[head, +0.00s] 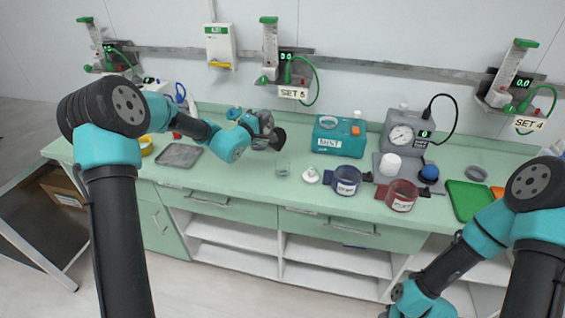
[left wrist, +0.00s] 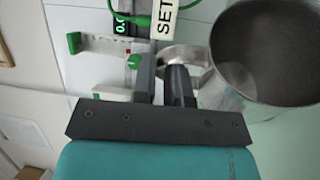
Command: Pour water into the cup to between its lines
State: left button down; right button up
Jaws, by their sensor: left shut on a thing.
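My left gripper (head: 250,122) is shut on the handle of a metal jug (head: 265,120), held above the counter. In the left wrist view, the gripper (left wrist: 172,85) has its fingers on the handle, and the jug (left wrist: 218,95) shows a wide, dark mouth. In the head view the jug looks tilted, its dark mouth toward the lower right. A small clear cup (head: 283,169) stands on the counter below the mouth. Its lines and any water in it are too small to make out. No stream of water shows. My right gripper is outside the view.
A grey tray (head: 179,156) lies at left, a green tray (head: 468,200) at right. Flowmeters hang on the wall behind.

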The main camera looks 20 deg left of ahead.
pick_arm(q)
jog(key=shift+s+d+r+m, duration=0.25)
jog(key=shift+s+d+m, duration=0.4)
jog(key=shift+d+m, duration=0.05)
dwell(1.7)
dwell(0.8)
jog(key=shift+a+t+h, duration=0.1)
jog(key=shift+t+h, duration=0.2)
jog(key=shift+w+a+f+n, duration=0.3)
jog(key=shift+w+a+n, duration=0.4)
jog(key=shift+w+a, duration=0.25)
jog(key=shift+w+a+r+n+g+y, duration=0.15)
jog(key=shift+r+n+y, duration=0.1)
jog(key=shift+r, duration=0.15)
jog(key=shift+w+a+r+n+g+y, duration=0.1)
jog(key=shift+a+r+n+g+y, duration=0.1)
jog(key=shift+r+n, duration=0.15)
jog(key=shift+w+a+r+n+g+y, duration=0.15)
jog(key=shift+r+n, duration=0.05)
jog(key=shift+r, duration=0.25)
jog(key=shift+w+f, duration=0.1)
jog(key=shift+f, duration=0.05)
jog(key=shift+w+a+n, duration=0.1)
jog(key=shift+a+n, duration=0.05)
jog(key=shift+n, duration=0.15)
